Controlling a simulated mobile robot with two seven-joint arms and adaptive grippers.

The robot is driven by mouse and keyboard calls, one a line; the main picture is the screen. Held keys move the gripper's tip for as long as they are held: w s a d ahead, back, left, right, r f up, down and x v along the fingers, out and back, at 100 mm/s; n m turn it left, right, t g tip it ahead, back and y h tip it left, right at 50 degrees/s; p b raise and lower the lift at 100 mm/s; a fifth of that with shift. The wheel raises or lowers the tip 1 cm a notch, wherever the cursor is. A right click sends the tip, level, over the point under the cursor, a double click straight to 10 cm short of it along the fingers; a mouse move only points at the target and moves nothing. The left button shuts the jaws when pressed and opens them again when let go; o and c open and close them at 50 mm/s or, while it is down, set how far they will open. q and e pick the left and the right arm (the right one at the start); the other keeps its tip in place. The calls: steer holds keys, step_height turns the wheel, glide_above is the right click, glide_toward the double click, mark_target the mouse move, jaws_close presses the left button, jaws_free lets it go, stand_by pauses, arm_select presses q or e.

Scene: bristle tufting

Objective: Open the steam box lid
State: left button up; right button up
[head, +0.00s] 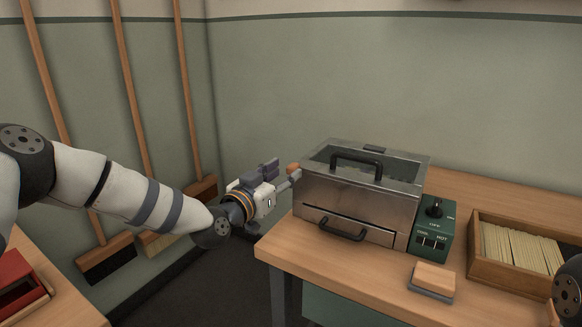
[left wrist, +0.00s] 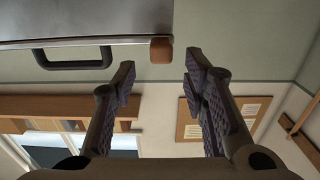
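The steam box (head: 352,203) is a metal box on the wooden bench. Its lid (head: 395,168) is down, with a dark window and a black handle (head: 357,161) on top. A second black handle (head: 341,230) is on the lower front. A small orange-brown knob (head: 293,168) sticks out at the box's left side and shows in the left wrist view (left wrist: 161,49). My left gripper (head: 284,174) is beside that knob, left of the box. In the left wrist view its fingers (left wrist: 160,77) are apart, with nothing between them. My right gripper is out of view.
A green control box (head: 431,228) with a dial stands right of the steam box. A wooden tray (head: 482,273) of pale strips and a small block (head: 434,276) are nearby. Brooms (head: 128,110) lean on the wall at left. A red box (head: 17,283) is at lower left.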

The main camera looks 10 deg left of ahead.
mark_target(289, 168)
arm_select(q)
steer(key=x, duration=0.4)
steer(key=shift+w+f+b, duration=0.3)
steer(key=shift+f+b, duration=0.05)
steer(key=shift+b, duration=0.05)
steer(key=shift+w+d+r, duration=0.15)
steer(key=shift+w+r, duration=0.05)
steer(key=shift+w, duration=0.05)
steer(key=shift+r, duration=0.1)
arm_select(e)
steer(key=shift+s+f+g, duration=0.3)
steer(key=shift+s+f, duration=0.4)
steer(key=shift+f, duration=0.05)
arm_select(q)
steer(key=shift+c, duration=0.6)
jaws_close()
